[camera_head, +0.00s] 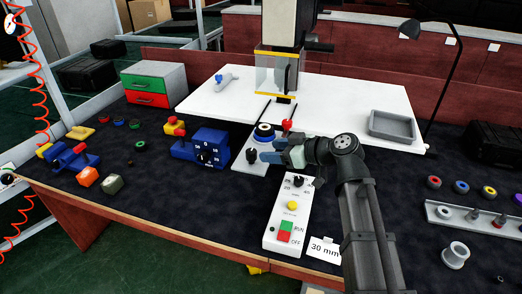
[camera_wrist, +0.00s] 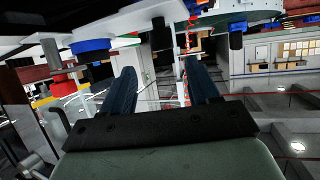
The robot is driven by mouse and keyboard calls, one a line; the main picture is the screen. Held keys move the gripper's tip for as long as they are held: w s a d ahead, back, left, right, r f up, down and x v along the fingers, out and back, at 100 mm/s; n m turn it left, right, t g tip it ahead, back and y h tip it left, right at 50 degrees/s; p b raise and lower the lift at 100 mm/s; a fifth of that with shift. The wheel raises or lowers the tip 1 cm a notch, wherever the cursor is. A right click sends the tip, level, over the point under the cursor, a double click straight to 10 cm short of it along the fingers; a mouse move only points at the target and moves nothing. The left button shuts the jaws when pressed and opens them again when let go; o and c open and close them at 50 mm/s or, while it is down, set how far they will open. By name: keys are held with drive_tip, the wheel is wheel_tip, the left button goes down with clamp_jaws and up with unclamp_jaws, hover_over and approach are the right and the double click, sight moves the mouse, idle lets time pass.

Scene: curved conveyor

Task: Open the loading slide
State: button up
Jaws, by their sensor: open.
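The loading slide (camera_head: 243,163) is a light grey plate in front of the press, at the end of two dark rails. It carries a round blue-and-black part (camera_head: 264,132) and a black knob (camera_head: 252,155). A red knob (camera_head: 287,125) stands at its right side. My gripper (camera_head: 264,150) is open and empty, over or just in front of the plate, with its blue fingers pointing left. I cannot tell whether they touch anything. In the wrist view, the fingers (camera_wrist: 162,75) stand apart with nothing between them. My gripper and wrist hide the plate's right part.
The press (camera_head: 280,70) with its clear guard stands behind on a white board (camera_head: 350,95). A blue dial box (camera_head: 205,148) is left, and a white control box (camera_head: 285,215) is in front. A grey tray (camera_head: 392,127) sits right. Dark mat is free at front left.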

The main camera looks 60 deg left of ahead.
drive_tip(key=shift+v, duration=2.6)
drive_tip(key=shift+f, duration=0.1)
